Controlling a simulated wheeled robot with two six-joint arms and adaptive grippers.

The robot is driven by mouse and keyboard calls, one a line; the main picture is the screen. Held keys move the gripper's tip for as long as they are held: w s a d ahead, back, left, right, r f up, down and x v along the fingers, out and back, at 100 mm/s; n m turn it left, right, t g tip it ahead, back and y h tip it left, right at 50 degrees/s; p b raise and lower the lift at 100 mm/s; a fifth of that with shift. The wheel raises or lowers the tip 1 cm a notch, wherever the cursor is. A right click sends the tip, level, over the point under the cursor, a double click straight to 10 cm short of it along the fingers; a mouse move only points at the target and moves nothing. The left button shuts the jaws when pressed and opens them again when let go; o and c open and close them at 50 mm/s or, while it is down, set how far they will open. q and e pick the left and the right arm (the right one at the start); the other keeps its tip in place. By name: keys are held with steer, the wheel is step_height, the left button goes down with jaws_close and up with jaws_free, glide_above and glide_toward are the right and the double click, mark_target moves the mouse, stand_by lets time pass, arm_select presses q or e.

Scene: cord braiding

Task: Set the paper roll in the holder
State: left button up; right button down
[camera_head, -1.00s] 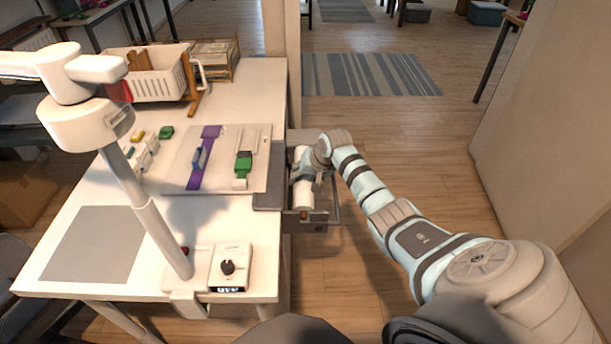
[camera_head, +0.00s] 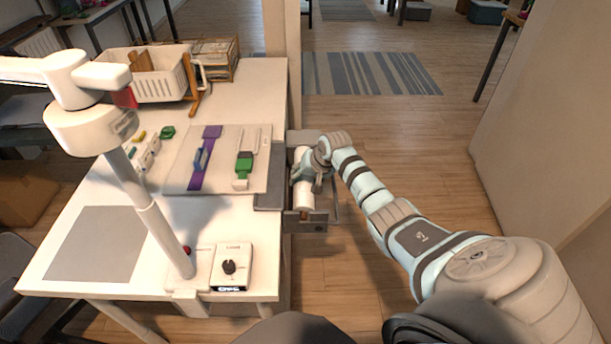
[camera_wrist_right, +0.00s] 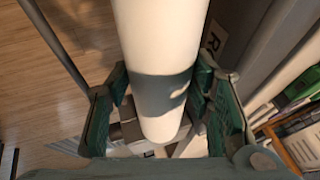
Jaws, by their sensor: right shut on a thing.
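The white paper roll (camera_head: 303,197) is at the right edge of the table, over the grey metal holder (camera_head: 307,226). My right gripper (camera_head: 314,172) is around the roll from above. In the right wrist view, its green fingers (camera_wrist_right: 165,95) are on both sides of the white roll (camera_wrist_right: 160,35), shut on it. A dark shadow band crosses the roll there. Whether the roll's ends rest in the holder is hidden by my gripper and cannot be told. My left gripper is not in view.
A white table (camera_head: 215,225) carries a board (camera_head: 225,175) with purple and green cords, a white basket (camera_head: 158,87), and a small control box (camera_head: 231,267). A white lamp-like post (camera_head: 150,215) stands at the table's front. Floor (camera_head: 380,130) to the right is open.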

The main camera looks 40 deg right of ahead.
steer(key=c, duration=0.7)
jaws_free()
steer(key=v, duration=1.2)
steer(key=shift+d, duration=0.1)
